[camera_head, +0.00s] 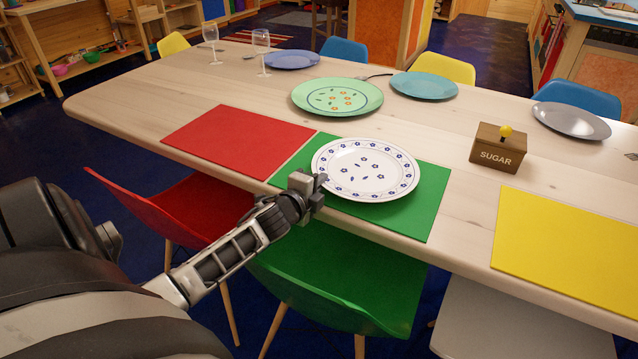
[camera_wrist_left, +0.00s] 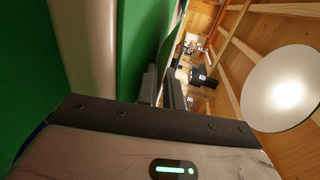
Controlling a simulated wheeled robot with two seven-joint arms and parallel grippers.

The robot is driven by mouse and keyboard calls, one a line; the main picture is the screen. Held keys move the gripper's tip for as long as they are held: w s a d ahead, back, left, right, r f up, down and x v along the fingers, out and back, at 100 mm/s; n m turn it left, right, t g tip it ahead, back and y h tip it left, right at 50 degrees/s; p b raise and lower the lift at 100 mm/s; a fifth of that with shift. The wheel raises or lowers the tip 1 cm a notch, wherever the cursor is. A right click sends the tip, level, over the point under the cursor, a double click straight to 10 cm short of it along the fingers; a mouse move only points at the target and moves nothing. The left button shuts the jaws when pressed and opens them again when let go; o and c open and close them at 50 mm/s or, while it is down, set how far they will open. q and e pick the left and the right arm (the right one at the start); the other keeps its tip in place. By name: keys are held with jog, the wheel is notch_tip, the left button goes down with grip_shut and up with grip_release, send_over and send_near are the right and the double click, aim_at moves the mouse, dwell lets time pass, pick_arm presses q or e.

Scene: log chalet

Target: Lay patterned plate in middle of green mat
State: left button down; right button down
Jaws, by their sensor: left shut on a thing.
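The patterned plate (camera_head: 366,171), white with blue flowers and a blue-dotted rim, is over the green mat (camera_head: 411,220) in the head view. It looks roughly level and covers the mat's middle, its far rim just overlapping the mat's far edge. Whether it touches the mat or is slightly above is hard to tell. My left gripper (camera_head: 312,186) is shut on the plate's near-left rim, close to the mat's left corner. The left wrist view shows the gripper's jaws (camera_wrist_left: 162,88) close together beside green surfaces; the plate is not clear there. My right gripper is not in view.
A red mat (camera_head: 238,140) adjoins on the left, a yellow mat (camera_head: 570,245) lies right. A sugar box (camera_head: 498,148) stands right of the plate. A green plate (camera_head: 337,97) and a teal plate (camera_head: 424,86) lie beyond. A green chair (camera_head: 345,275) is below the table edge.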

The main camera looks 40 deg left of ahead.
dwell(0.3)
pick_arm(q)
jog(key=shift+f, duration=0.15)
jog(key=shift+f+b, duration=0.25)
jog(key=shift+b, duration=0.1)
jog(key=c, duration=1.5)
grip_release()
jog(key=shift+r, duration=0.1)
jog(key=shift+o, duration=0.2)
